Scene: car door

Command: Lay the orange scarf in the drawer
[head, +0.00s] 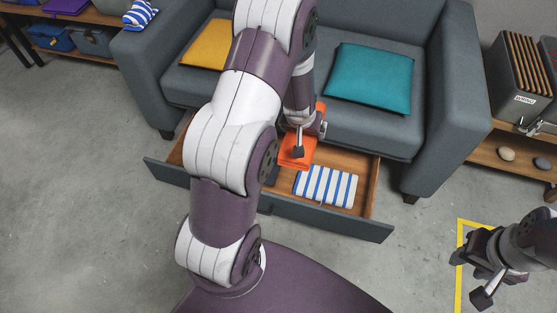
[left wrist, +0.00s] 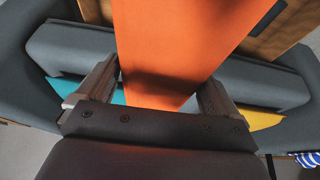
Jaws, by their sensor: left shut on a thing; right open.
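The orange scarf (head: 294,157) hangs over the open drawer (head: 364,210) below the sofa. My left gripper (head: 299,140) is shut on the scarf, partly hidden by its own arm. In the left wrist view the scarf (left wrist: 175,40) is a broad flat orange band running between the two fingers of the left gripper (left wrist: 158,88). Whether the scarf touches the drawer floor I cannot tell. My right gripper (head: 472,278) is open and empty over the floor at the lower right.
A blue-and-white striped folded cloth (head: 325,187) lies in the drawer, right of the scarf. The grey sofa (head: 365,130) stands behind, with teal (head: 369,79) and yellow (head: 205,45) cushions. A wooden shelf (head: 508,160) is at the right. My left arm hides the drawer's left part.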

